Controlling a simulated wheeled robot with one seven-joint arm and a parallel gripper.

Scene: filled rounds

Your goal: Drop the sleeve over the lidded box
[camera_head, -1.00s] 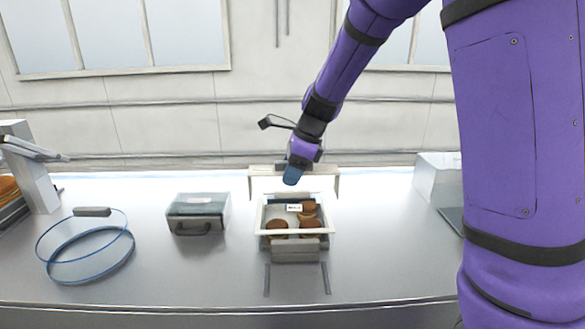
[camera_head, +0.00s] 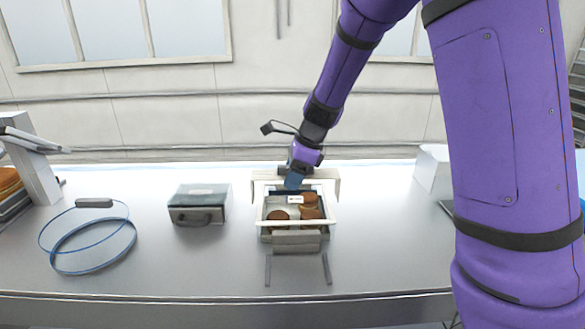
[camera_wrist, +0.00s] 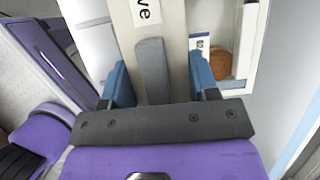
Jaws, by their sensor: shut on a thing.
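My gripper (camera_head: 294,183) is shut on a pale bar with a grey fin and a partly visible label, seen in the wrist view (camera_wrist: 142,65). This bar seems to be the top of the pale U-shaped sleeve (camera_head: 262,180) in the head view. The blue fingers (camera_wrist: 160,82) are on either side of the bar. The sleeve is at the back of a white-rimmed box (camera_head: 296,225) holding brown rounds. A separate dark box with a clear lid (camera_head: 200,190) stands to the left. I cannot tell whether the sleeve touches the white-rimmed box.
Two dark strips (camera_head: 268,270) lie in front of the white-rimmed box. A white block (camera_head: 432,170) is at the right. The counter (camera_head: 385,265) is clear at the front right.

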